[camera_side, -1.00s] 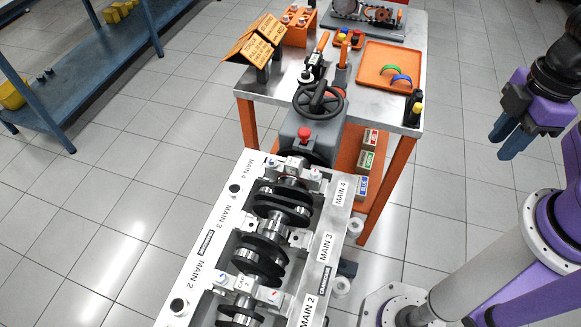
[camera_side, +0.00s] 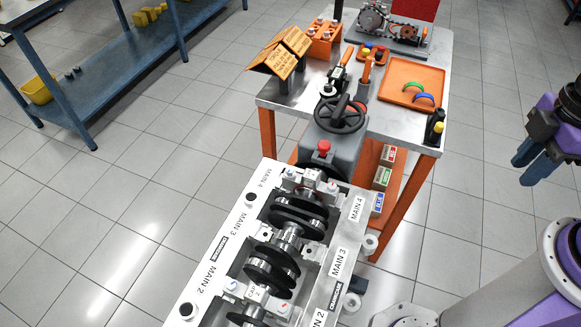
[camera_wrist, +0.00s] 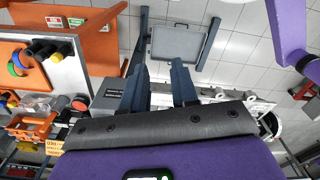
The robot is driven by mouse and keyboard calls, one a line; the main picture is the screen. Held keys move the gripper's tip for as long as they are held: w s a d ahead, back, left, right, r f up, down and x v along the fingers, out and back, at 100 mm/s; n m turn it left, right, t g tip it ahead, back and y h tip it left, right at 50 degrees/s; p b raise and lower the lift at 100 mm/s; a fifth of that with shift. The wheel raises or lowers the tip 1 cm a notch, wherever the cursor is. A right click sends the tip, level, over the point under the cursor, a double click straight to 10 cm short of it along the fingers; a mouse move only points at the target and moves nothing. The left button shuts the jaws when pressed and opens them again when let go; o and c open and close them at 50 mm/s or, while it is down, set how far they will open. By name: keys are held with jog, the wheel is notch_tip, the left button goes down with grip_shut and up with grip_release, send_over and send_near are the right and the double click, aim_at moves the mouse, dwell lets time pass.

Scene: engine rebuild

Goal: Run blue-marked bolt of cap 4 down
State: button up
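The engine block (camera_side: 205,263) with its crankshaft (camera_side: 283,228) lies at lower centre in the side view. Cap 4 (camera_side: 309,181) sits across its far end, between the MAIN 4 labels. It has a bolt head at its left end (camera_side: 290,173) and one at its right end (camera_side: 332,187). The marks are too small to tell which is blue or how far each bolt is seated. My gripper (camera_side: 530,168) is at the right edge, well away from the block. In the wrist view my gripper (camera_wrist: 161,82) has its two fingers apart with nothing between them.
A metal-topped cart (camera_side: 410,133) stands behind the block. It carries orange-handled tools (camera_side: 365,72), an orange tray (camera_side: 398,72) with coloured arcs, and an orange sign (camera_side: 282,55). A grey unit with a handwheel (camera_side: 340,115) stands at the block's far end.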

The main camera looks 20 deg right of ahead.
jog(key=shift+a, duration=0.1)
jog(key=r+n+g+y, duration=0.2)
jog(key=n+g+y, duration=0.1)
jog(key=n, duration=0.9)
send_over(291, 169)
jog(key=w+d, duration=0.4)
jog(key=d, duration=0.2)
jog(key=x, duration=1.7)
jog(key=shift+w+a+r, duration=0.1)
jog(key=shift+w+a, duration=0.15)
jog(key=shift+w, duration=0.05)
jog(key=shift+c, duration=0.3)
grip_shut()
